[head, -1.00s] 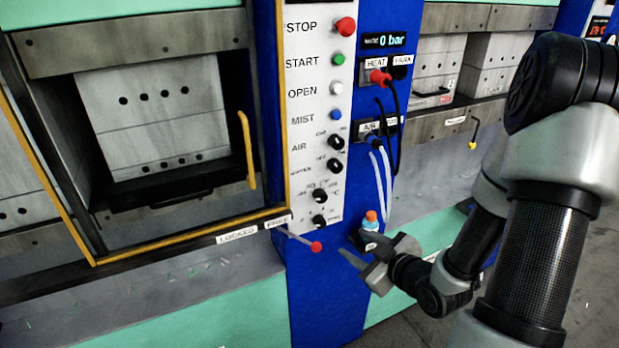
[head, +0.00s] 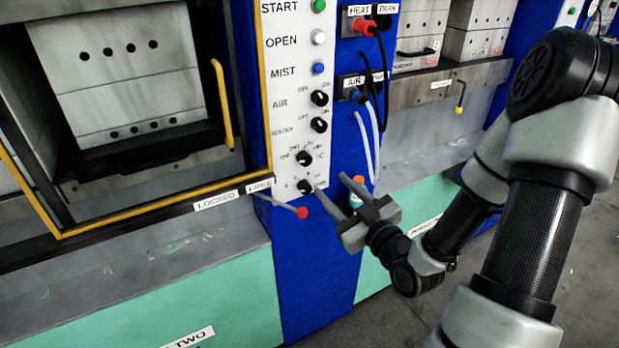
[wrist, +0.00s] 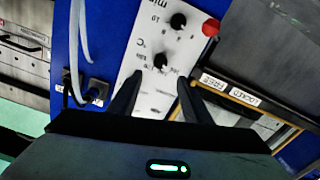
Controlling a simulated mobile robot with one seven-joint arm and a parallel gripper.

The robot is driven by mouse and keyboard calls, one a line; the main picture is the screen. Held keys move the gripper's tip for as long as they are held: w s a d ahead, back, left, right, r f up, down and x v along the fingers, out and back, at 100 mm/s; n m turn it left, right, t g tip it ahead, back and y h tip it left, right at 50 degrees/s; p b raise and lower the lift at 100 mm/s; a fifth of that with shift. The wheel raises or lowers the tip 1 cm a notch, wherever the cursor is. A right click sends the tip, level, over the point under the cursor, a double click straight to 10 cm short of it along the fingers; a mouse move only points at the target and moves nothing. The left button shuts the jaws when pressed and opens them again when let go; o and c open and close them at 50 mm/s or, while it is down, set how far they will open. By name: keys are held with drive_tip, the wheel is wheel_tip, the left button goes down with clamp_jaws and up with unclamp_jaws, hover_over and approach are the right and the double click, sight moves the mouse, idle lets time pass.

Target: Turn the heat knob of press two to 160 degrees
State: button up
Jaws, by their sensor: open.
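The heat knob, a small black knob marked °C (head: 303,158), is low on the white control panel (head: 286,100) of the press labelled TWO. Another black knob (head: 305,187), marked min, sits just below it. In the wrist view the °C knob (wrist: 161,62) lies just beyond and between my open fingertips, and the min knob (wrist: 178,20) is farther off. My gripper (head: 334,190) is open and empty, its fingers pointing toward the lower panel, apart from the knobs as far as I can tell. The knob's exact pointer setting is too small to read.
A lever with a red ball (head: 301,212) sticks out below the panel. An orange-capped bottle (head: 357,188) is partly hidden behind my gripper. Hoses and cables (head: 370,130) hang from the blue column to the right. The yellow-edged press door (head: 150,215) is at left.

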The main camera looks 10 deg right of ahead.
sight(307, 161)
drive_tip(key=p+x, duration=0.1)
drive_tip(key=x, duration=1.1)
drive_tip(key=shift+a, duration=0.1)
drive_tip(key=c, duration=1)
